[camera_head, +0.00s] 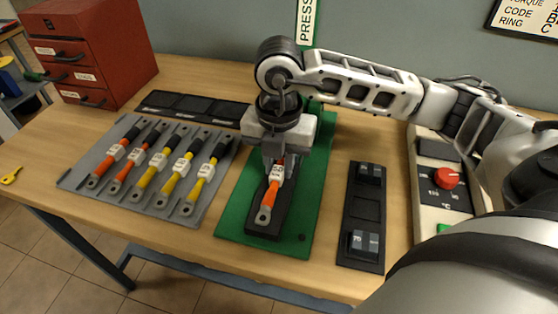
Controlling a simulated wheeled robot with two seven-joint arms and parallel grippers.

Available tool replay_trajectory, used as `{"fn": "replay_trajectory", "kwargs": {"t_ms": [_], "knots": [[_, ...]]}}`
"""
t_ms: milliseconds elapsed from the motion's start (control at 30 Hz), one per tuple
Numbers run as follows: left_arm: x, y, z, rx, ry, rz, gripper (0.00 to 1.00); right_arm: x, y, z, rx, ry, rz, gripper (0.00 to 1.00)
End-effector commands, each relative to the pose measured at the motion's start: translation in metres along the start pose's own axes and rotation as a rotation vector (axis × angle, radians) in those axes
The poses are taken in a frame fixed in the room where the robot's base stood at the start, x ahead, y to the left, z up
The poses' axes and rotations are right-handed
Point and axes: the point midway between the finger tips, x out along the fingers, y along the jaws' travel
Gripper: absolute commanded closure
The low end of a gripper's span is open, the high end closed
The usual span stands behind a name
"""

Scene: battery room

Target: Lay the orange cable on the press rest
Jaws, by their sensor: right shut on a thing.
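An orange cable (269,200) with a white tag and a metal lug is at the black press rest (264,230) on the green mat (236,219). My right gripper (275,161) is above the rest, pointing down, shut on this cable. The cable's lug end points toward the front of the table. The gripper hides the cable's far end, and I cannot tell whether the cable touches the rest. My left gripper is not in view.
A grey rack (77,181) left of the mat holds several orange and yellow cables. A black tray (363,236) with dark blocks and a control box with a red knob (446,178) stand right. A red drawer cabinet (110,45) is back left.

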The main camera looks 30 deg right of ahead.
Motion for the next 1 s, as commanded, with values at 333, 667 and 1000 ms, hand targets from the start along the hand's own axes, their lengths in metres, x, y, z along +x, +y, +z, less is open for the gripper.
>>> {"fn": "replay_trajectory", "kwargs": {"t_ms": [333,667,1000], "knots": [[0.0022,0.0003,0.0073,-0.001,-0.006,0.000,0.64,0.0060,0.0001,0.0000,0.000,0.000,0.001,1.00],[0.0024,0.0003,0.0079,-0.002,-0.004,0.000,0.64,0.0080,0.0001,0.0000,0.000,0.000,0.001,0.53],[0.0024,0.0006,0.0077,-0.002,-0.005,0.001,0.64,0.0085,-0.0001,-0.0001,0.000,0.000,-0.001,0.53]]}}
